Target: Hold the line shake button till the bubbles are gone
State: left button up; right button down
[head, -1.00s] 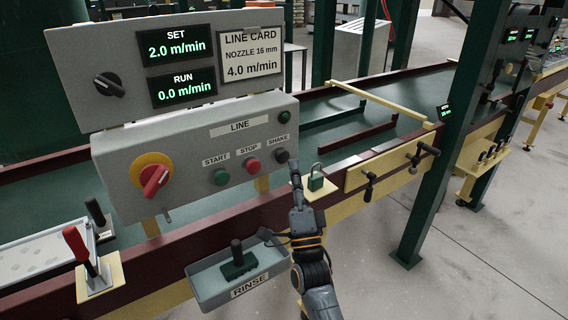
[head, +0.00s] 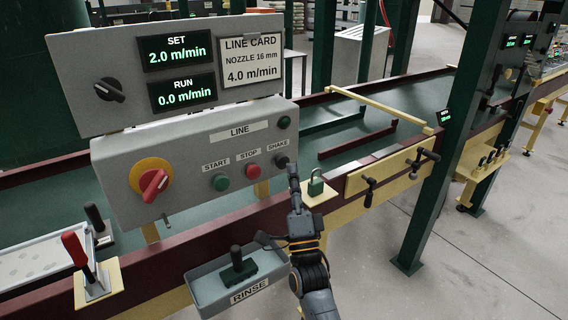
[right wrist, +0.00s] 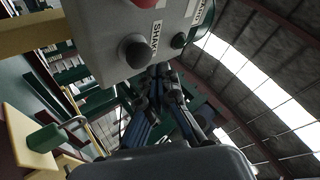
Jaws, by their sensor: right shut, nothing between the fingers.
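The dark SHAKE button (head: 281,160) is at the right end of the grey LINE control box, beside the red STOP button (head: 253,171) and green START button (head: 220,182). My right gripper (head: 293,172) is shut and empty, with its tips just below and right of the SHAKE button. In the right wrist view the black SHAKE button (right wrist: 136,50) stands out from the box, and the gripper fingers (right wrist: 162,75) are close beside it. I cannot tell whether they touch it. My left gripper is not in view.
A grey RINSE tray (head: 205,290) holding a dark-handled tool hangs below. A red-handled lever (head: 75,250) is at the lower left. The RUN display (head: 182,92) reads 0.0 m/min.

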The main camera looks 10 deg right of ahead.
jog(key=shift+w+a, duration=0.1)
jog(key=shift+w, duration=0.05)
dwell(0.5)
jog(key=shift+w+a, duration=0.1)
jog(key=shift+w, duration=0.15)
jog(key=shift+w+a+b, duration=0.15)
jog(key=shift+w+b, duration=0.3)
jog(key=shift+b, duration=0.15)
dwell(0.6)
jog(key=shift+s, duration=0.1)
dwell(1.6)
jog(key=shift+s+d+p, duration=0.3)
jog(key=shift+s+p, duration=0.15)
jog(key=shift+s, duration=0.35)
jog(key=s, duration=0.1)
jog(key=s+d+p, duration=0.1)
jog(key=s, duration=0.1)
jog(key=s+p, duration=0.1)
jog(key=shift+s+d, duration=0.35)
jog(key=shift+d, duration=0.05)
